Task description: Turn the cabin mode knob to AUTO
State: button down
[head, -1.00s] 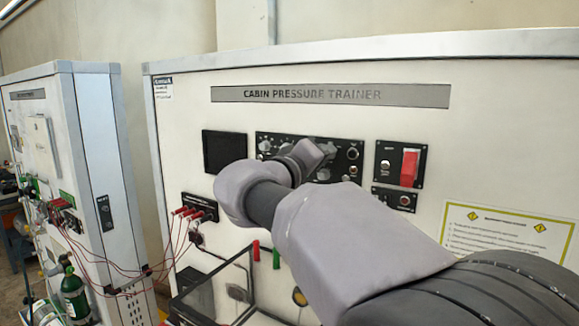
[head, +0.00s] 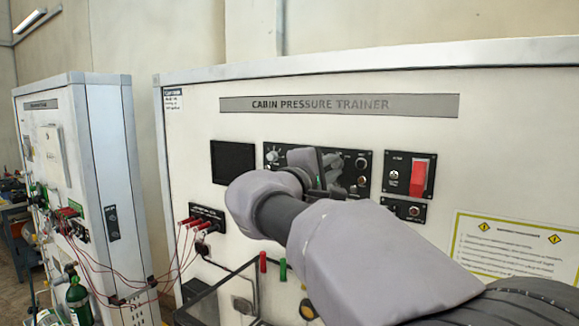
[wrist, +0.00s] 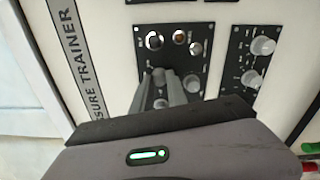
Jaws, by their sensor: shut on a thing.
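The cabin pressure trainer (head: 330,103) fills the middle and right of the head view. Its black control panel (head: 362,162) is partly hidden behind my arm and gripper. My gripper (head: 329,164) is at this panel. In the wrist view, the two grey fingers of my gripper (wrist: 164,86) reach onto the panel (wrist: 187,83) and are shut on a knob (wrist: 159,76). The fingers cover most of that knob. Its pointer and label cannot be read, so its setting is not clear.
Other knobs (wrist: 263,46) sit on a neighbouring panel in the wrist view. In the head view a guarded red switch (head: 419,176) is to the right, and a dark screen (head: 233,162) to the left. Red leads (head: 190,221) hang at lower left. A second trainer (head: 78,165) stands farther left.

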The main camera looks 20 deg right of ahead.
jog(key=shift+n, duration=0.6)
jog(key=c, duration=1.3)
grip_release()
jog(key=shift+a, duration=0.1)
jog(key=v, duration=1.7)
jog(key=shift+s+a+b, duration=0.1)
jog(key=shift+s+b, duration=0.1)
jog(key=shift+b, duration=0.15)
